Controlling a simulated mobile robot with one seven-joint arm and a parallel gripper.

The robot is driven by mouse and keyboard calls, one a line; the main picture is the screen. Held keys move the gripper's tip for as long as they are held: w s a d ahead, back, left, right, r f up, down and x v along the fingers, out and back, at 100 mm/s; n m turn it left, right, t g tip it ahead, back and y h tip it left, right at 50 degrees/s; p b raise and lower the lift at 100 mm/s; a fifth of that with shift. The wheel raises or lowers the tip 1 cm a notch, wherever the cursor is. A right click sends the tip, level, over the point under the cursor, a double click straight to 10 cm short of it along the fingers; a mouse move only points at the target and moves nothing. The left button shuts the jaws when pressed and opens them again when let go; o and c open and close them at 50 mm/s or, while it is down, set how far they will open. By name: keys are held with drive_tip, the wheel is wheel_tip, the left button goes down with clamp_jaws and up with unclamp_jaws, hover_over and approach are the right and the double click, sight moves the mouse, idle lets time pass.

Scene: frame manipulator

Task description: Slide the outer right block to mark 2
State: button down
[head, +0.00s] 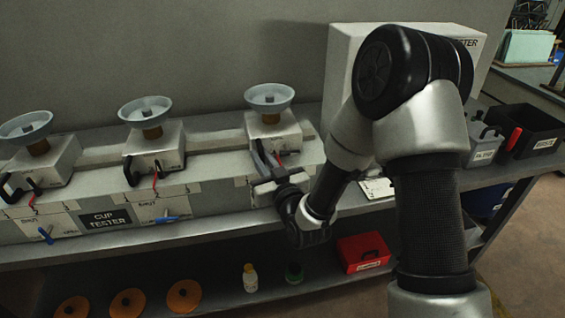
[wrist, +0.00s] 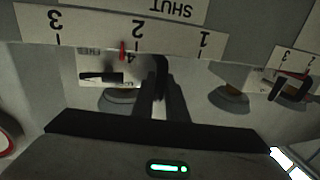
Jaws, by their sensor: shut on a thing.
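The outer right block (head: 262,132) is a pale box on the long grey cup tester, with a grey dish (head: 269,97) on top. My gripper (head: 268,178) is at its front, shut on the block's black handle. In the wrist view, upside down, my gripper (wrist: 160,98) closes around the dark handle (wrist: 160,67). The block's red pointer (wrist: 122,50) stands close to mark 2 (wrist: 137,30), a little toward mark 3 (wrist: 55,18). Mark 1 (wrist: 204,40) is on the other side. The fingers partly hide the handle.
The middle block (head: 155,143) and left block (head: 42,160) stand left on the same tester, each with a black handle and red pointer. Blue levers (head: 165,220) hang on the tester's front. A black bin (head: 527,128) stands at right; a red box (head: 363,252) sits on the lower shelf.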

drive_tip(key=shift+s+a, duration=0.25)
drive_tip(key=shift+a, duration=0.6)
drive_tip(key=shift+d, duration=0.1)
drive_tip(key=c, duration=1.8)
unclamp_jaws()
drive_tip(key=shift+o, duration=0.2)
drive_tip(key=p+v, duration=1.3)
drive_tip(key=v, duration=0.4)
drive_tip(key=shift+s, duration=0.2)
